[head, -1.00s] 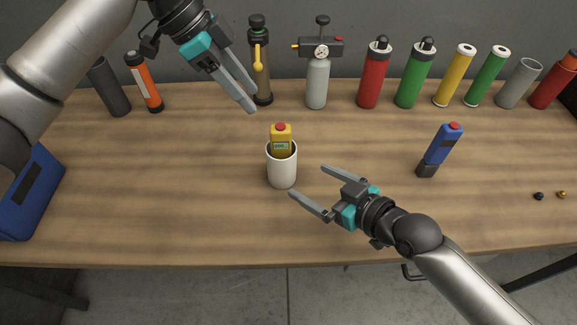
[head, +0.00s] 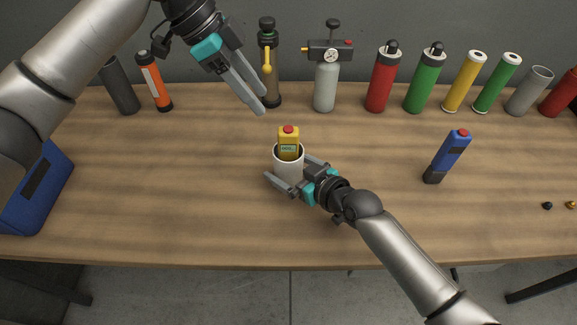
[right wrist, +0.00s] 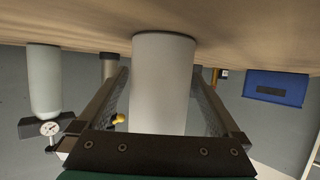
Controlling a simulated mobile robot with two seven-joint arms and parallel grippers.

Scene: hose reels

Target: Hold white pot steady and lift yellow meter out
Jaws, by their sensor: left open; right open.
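The white pot (head: 287,170) stands upright on the table. The yellow meter (head: 289,145), with a red top and a small display, sits in it with its upper part above the rim. My right gripper (head: 292,175) is open low at the pot, with one finger on each side. In the right wrist view the pot (right wrist: 162,85) stands between the open fingers, with a gap visible on both sides. My left gripper (head: 262,105) is open and empty, above and behind the pot to the left, its fingers pointing down and right. The meter's lower part is hidden inside the pot.
Along the back stand several cylinders, including a grey one with a gauge (head: 326,85), a red one (head: 382,82) and a green one (head: 424,82). A blue device (head: 449,153) stands at right. A blue case (head: 40,190) lies at left. The front table is clear.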

